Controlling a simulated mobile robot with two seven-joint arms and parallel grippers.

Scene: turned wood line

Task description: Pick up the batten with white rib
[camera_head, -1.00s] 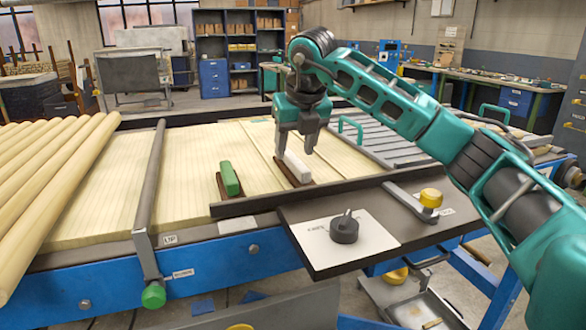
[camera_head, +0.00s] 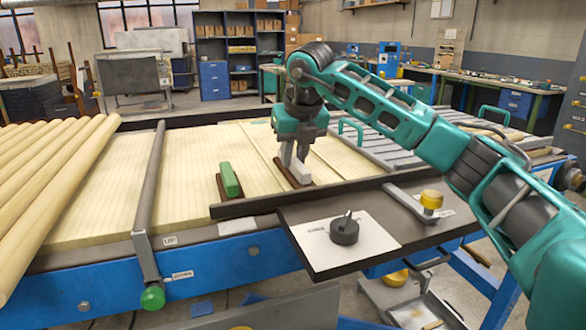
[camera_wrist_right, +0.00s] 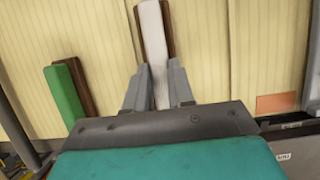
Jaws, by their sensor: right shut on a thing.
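The batten with white rib (camera_head: 301,173) is a dark brown strip with a raised white bar on it, lying on the pale wood surface. In the right wrist view its white rib (camera_wrist_right: 154,42) runs between the two fingers. My right gripper (camera_head: 294,160) is lowered over it from above and shut on the white rib; the batten looks to rest on the wood. A second batten with a green rib (camera_head: 230,180) lies to its left, and it also shows in the right wrist view (camera_wrist_right: 65,97). My left gripper is not in view.
A dark rail (camera_head: 320,196) runs along the front of the wood surface (camera_head: 190,185), close to the battens. A dark panel with a black knob (camera_head: 344,231) and a yellow-knobbed lever (camera_head: 431,199) stand in front. Long round poles (camera_head: 45,180) lie at the left.

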